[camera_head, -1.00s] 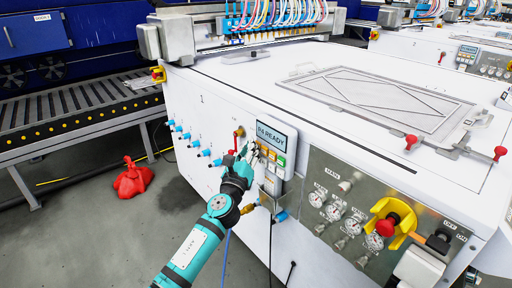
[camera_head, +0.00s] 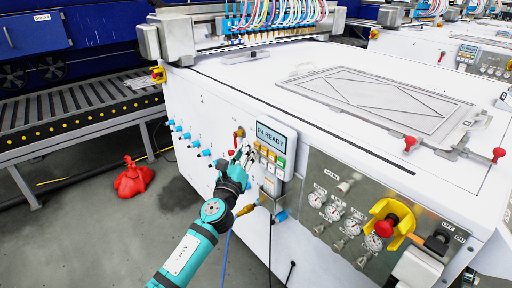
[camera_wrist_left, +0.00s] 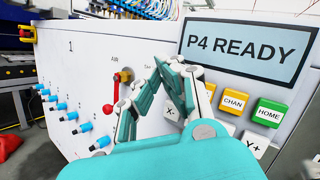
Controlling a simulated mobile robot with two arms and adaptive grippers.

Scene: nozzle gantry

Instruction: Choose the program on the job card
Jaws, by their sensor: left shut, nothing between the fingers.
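The display (camera_head: 272,136) on the white machine's front reads "P4 READY"; the left wrist view shows the same display (camera_wrist_left: 248,50) large. Below it are a yellow CHAN key (camera_wrist_left: 233,102), a green HOME key (camera_wrist_left: 269,113), and white X- (camera_wrist_left: 172,113) and Y+ (camera_wrist_left: 253,144) keys. Another yellow key is partly hidden behind my finger. My left gripper (camera_head: 245,152) is shut and empty, its tips in front of the panel just left of the keys. Whether they touch anything I cannot tell. I cannot make out a job card. My right gripper is not in view.
A red-handled AIR valve (camera_wrist_left: 115,92) is left of the panel. Blue fittings (camera_head: 188,138) line the machine front. Gauges (camera_head: 335,212) and a red stop button on a yellow guard (camera_head: 390,222) are to the right. A roller conveyor (camera_head: 70,115) stands at left.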

